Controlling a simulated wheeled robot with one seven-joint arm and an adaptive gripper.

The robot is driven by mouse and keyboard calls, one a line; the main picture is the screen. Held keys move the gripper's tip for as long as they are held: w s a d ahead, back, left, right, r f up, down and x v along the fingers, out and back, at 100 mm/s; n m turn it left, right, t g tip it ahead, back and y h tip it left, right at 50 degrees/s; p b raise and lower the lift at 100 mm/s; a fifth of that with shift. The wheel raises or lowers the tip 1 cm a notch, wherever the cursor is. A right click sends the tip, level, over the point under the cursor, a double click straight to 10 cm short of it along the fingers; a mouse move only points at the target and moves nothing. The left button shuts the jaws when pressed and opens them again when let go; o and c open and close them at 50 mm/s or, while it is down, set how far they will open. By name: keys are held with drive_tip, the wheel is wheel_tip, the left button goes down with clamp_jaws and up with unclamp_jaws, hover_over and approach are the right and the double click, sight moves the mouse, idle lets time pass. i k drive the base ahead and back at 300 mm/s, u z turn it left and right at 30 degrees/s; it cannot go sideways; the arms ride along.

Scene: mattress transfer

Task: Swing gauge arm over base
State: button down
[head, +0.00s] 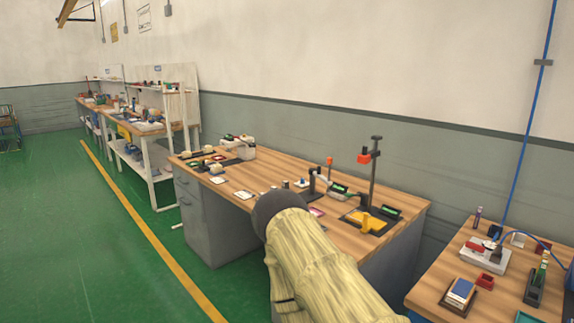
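A stand with a tall dark post (374,175) rises from the right part of the wooden workbench. An orange-red block (365,157) sticks out to the left near its top and may be the gauge arm; I cannot tell for sure. Below is a dark flat base (352,217) with a yellow block (371,222) on it. To the left, a smaller stand with an orange top (329,160) stands beside a pale curved part (321,179). My gripper does not show; a large arm link of mine fills the lower middle and hides part of the bench front.
The workbench (262,172) holds several small items at its left end. A second table (420,292) at the lower right carries a white device, red boxes and a dark holder. Green floor (90,230) is open at the left. A wall (300,130) runs behind.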

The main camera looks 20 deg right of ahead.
sight(317, 172)
drive_tip(key=z, duration=0.2)
drive_tip(key=i, duration=0.35)
drive_tip(key=z, duration=0.65)
drive_tip(key=i, duration=1.25)
drive_tip(key=z, duration=0.05)
